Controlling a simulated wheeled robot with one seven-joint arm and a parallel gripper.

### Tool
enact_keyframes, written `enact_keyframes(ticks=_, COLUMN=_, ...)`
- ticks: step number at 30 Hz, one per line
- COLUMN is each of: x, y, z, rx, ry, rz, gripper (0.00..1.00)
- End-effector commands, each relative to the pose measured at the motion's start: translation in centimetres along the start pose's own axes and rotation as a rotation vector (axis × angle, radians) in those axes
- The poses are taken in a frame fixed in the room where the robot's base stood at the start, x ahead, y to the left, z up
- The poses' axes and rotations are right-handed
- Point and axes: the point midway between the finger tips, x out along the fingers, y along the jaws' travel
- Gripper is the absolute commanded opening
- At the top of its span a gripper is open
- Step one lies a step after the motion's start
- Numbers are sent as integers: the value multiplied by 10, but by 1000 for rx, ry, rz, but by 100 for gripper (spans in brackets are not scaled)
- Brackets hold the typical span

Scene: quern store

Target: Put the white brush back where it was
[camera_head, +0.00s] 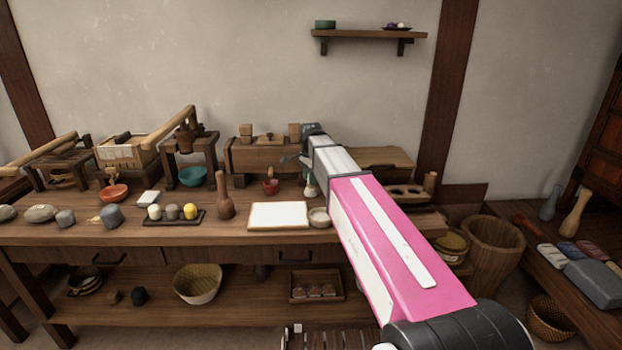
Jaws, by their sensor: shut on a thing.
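My gripper (303,161) is over the back half of the long wooden bench, at the far end of my pink and white arm, which partly hides it. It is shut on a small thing. A small white and green thing (310,188) shows just below it, beside the arm; it appears to be the white brush, but its shape is too small and covered to make out. I cannot tell whether it touches the bench. A white board with a wooden edge (278,215) lies in front of it, and a pale round dish (319,216) is beside that board.
A small red cup (270,187) and a wooden pestle (225,197) stand left of my gripper. A wooden box (257,158) stands behind. A holed wooden block (404,191) is right of my arm.

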Motion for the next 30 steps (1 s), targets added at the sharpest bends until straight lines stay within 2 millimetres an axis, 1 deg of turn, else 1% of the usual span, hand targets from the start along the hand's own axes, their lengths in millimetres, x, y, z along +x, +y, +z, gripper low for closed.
enact_keyframes(ticks=6, x=3, y=0, z=0, rx=0, ry=0, rz=0, gripper=2)
enact_keyframes(ticks=7, x=3, y=0, z=0, rx=0, ry=0, rz=0, gripper=34)
enact_keyframes(ticks=9, x=3, y=0, z=0, rx=0, ry=0, rz=0, gripper=53)
enact_keyframes(ticks=17, x=2, y=0, z=0, rx=0, ry=0, rz=0, gripper=53)
enact_keyframes(ticks=20, x=-1, y=0, z=0, rx=0, ry=0, rz=0, gripper=53)
enact_keyframes(ticks=23, x=-10, y=0, z=0, rx=0, ry=0, rz=-1, gripper=53)
enact_keyframes(ticks=26, x=-25, y=-1, z=0, rx=0, ry=1, rz=-2, gripper=53)
enact_keyframes(ticks=30, x=-50, y=-1, z=0, rx=0, ry=1, rz=-2, gripper=53)
